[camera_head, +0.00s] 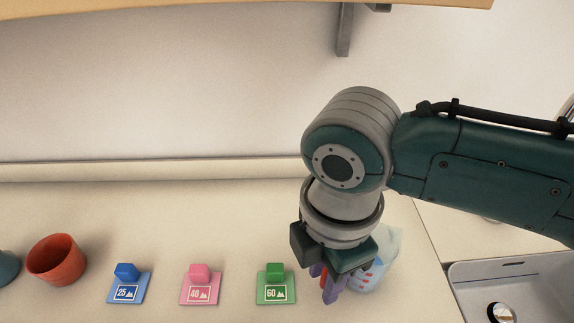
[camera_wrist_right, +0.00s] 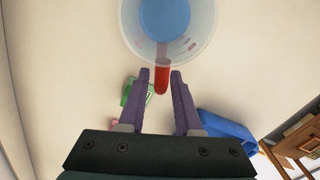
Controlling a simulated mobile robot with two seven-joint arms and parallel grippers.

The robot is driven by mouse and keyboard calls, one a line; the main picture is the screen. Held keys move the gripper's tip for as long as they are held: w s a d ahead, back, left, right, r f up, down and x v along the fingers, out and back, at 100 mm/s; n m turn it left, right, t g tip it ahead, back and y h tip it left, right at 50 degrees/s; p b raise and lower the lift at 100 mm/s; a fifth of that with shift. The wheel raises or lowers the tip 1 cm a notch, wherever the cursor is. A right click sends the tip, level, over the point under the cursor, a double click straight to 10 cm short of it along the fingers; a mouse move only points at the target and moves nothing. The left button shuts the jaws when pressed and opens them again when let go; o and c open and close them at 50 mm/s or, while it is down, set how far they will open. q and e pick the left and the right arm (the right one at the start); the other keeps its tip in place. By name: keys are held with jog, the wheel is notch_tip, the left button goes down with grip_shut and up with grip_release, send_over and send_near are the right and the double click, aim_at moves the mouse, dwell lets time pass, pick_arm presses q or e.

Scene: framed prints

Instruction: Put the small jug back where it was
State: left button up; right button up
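The small jug (camera_head: 377,267) is translucent, with a bluish tint and red marks. It appears to stand on the counter (camera_head: 200,222) near its right end, partly hidden behind my right gripper (camera_head: 330,285). In the right wrist view the jug (camera_wrist_right: 185,45) is at the top, with a blue round area inside and a red handle (camera_wrist_right: 162,82) pointing at my gripper. The purple fingers of my right gripper (camera_wrist_right: 161,77) are apart, one on each side of the handle, with small gaps visible. My left gripper is not in view.
Blue "25" (camera_head: 127,285), pink "40" (camera_head: 201,286) and green "60" (camera_head: 276,285) card stands line the counter left of the gripper. An orange-red cup (camera_head: 57,260) stands further left. A sink (camera_head: 520,285) lies right of the counter. A wooden shelf (camera_head: 230,8) hangs above.

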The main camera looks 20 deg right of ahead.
jog(key=shift+o, duration=0.8)
jog(key=shift+r, duration=0.3)
notch_tip(320, 180, up, 12)
jog(key=p, duration=0.3)
jog(key=s+a+f+m+t+y, duration=0.25)
jog(key=s+a+m, duration=0.2)
jog(key=m, duration=0.25)
jog(key=s+d+m+h, duration=0.1)
jog(key=s+d+m, duration=0.2)
jog(key=d+m, duration=0.2)
jog(key=s+d+r+m+t+h, duration=0.1)
jog(key=s+d+m, duration=0.3)
jog(key=d, duration=0.3)
jog(key=shift+s+d+m, duration=0.2)
jog(key=shift+s+m, duration=0.05)
jog(key=shift+m, duration=0.55)
